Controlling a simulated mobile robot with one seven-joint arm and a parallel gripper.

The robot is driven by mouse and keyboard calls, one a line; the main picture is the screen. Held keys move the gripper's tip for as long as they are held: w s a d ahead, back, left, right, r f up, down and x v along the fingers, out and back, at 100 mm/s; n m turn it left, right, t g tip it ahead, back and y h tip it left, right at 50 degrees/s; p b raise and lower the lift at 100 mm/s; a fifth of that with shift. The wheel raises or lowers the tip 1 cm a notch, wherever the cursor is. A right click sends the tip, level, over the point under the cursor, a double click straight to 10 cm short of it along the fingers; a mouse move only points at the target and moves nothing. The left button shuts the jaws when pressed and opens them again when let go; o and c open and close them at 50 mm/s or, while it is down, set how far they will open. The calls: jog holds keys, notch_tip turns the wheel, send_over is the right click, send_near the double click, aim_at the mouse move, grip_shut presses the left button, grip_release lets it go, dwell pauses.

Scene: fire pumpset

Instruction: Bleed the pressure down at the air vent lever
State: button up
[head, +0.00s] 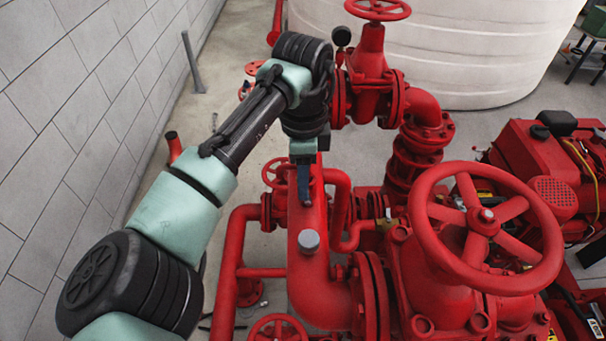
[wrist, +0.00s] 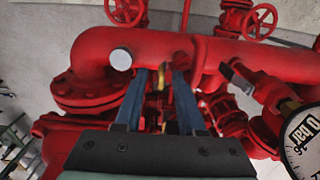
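In the wrist view, my gripper (wrist: 159,75) has two blue fingers standing apart, with a visible gap between them. They point at the red pipe. A small yellow part (wrist: 154,92) shows in the gap, further back; I cannot tell if it belongs to the air vent. A dark flat lever-like handle (wrist: 240,76) sits to the right of the fingers, apart from them. I cannot tell for certain which part is the air vent lever.
A red pipe (head: 316,280) with a grey round cap (head: 309,241) runs below my gripper. A large red handwheel (head: 487,227) stands to the right. A pressure gauge (wrist: 304,142) is close by at lower right. A tiled wall (head: 70,110) bounds the left.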

grip_shut()
jog(key=shift+w, duration=0.1)
dwell(1.1)
